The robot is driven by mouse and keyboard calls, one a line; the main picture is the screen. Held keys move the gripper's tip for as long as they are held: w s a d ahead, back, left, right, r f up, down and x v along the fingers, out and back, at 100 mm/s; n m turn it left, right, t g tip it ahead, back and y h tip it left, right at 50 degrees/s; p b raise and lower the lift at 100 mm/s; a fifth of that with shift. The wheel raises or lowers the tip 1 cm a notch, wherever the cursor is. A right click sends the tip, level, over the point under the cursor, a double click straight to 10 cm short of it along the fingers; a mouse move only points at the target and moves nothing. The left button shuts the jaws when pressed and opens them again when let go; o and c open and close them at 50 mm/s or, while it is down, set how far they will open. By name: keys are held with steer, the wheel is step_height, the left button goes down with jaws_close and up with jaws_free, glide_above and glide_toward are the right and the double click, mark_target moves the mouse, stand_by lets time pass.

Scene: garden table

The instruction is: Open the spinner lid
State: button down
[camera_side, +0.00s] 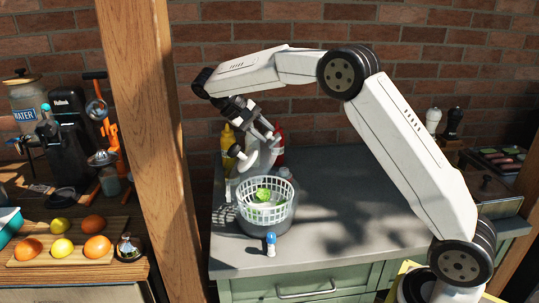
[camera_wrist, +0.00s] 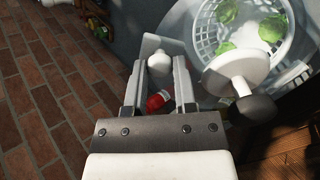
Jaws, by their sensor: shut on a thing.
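The salad spinner's white slotted basket (camera_side: 283,212) sits in a translucent bowl (camera_side: 253,226) near the counter's left edge, uncovered, with green leaves (camera_side: 263,194) inside. The basket (camera_wrist: 207,37) and leaves also show in the wrist view. The pale see-through spinner lid (camera_side: 266,158) is off the bowl, raised and steeply tilted above its back side. Its white crank with a dark knob (camera_wrist: 254,108) shows in the wrist view. My gripper (camera_side: 268,132) is shut on the lid; in the wrist view its two fingers (camera_wrist: 160,70) stand apart. The exact contact is hard to make out.
A yellow bottle (camera_side: 228,137) and a red bottle (camera_side: 279,148) stand behind the spinner by the brick wall. A small blue-and-white bottle (camera_side: 270,243) stands in front. A wooden post (camera_side: 153,150) rises at left. The grey counter (camera_side: 345,215) is clear to the right.

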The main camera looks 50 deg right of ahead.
steer(key=shift+c, duration=2.1)
jaws_free()
steer(key=shift+r, duration=0.1)
steer(key=shift+r, duration=1.5)
steer(key=s+a+r, duration=0.2)
steer(key=s+r, duration=0.7)
steer(key=s, duration=0.4)
steer(key=shift+s+a+r, duration=0.15)
steer(key=shift+s+r, duration=0.25)
